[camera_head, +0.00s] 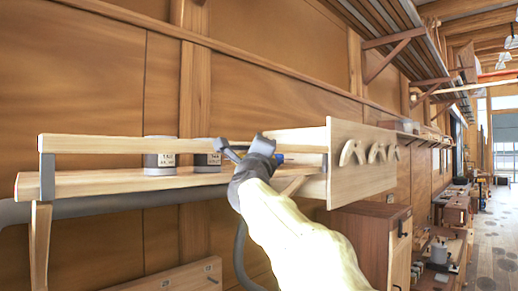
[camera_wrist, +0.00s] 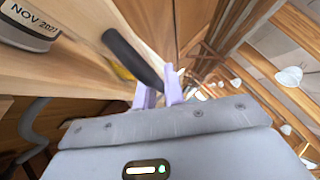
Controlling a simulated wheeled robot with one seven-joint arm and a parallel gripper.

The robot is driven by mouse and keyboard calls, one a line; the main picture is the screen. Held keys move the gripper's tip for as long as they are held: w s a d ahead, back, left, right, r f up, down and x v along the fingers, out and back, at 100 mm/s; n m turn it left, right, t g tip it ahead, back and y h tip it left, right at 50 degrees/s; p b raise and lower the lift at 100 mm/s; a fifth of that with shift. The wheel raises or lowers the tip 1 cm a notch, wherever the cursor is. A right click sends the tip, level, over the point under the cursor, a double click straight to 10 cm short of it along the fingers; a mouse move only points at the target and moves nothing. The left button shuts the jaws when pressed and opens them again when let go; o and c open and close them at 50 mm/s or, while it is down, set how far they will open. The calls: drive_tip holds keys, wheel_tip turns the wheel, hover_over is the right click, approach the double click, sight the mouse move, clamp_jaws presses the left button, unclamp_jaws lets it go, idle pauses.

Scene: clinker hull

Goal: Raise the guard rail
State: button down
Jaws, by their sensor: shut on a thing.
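The guard rail (camera_head: 100,144) is a long pale wooden bar along the front of a wall shelf (camera_head: 100,183). It lies level, a little above the shelf board, with a grey bracket (camera_head: 47,176) at its left end. My gripper (camera_head: 243,147) is shut on the rail right of its middle, with my arm reaching up from the lower right. The hand hides that stretch of rail. In the wrist view the lavender fingers of my gripper (camera_wrist: 160,93) are close together; the exact contact is hard to see there.
Two labelled cans, one left (camera_head: 160,156) and one right (camera_head: 207,162), stand behind the rail. A wooden end panel (camera_head: 360,165) with pale hooks closes the right side. A dark bar (camera_wrist: 130,55) shows close to the fingers. A cabinet (camera_head: 375,235) stands below right.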

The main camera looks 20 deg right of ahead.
drive_tip(key=shift+r, duration=0.1)
drive_tip(key=c, duration=1.5)
unclamp_jaws()
drive_tip(key=shift+s, duration=0.15)
drive_tip(key=shift+s+a+f+b, duration=0.1)
drive_tip(key=shift+s+f+b, duration=0.05)
drive_tip(key=shift+f+b, duration=0.2)
drive_tip(key=b+v, duration=0.7)
drive_tip(key=v, duration=1)
drive_tip(key=shift+r+b, duration=0.35)
drive_tip(key=shift+b, duration=0.05)
drive_tip(key=shift+s, duration=0.1)
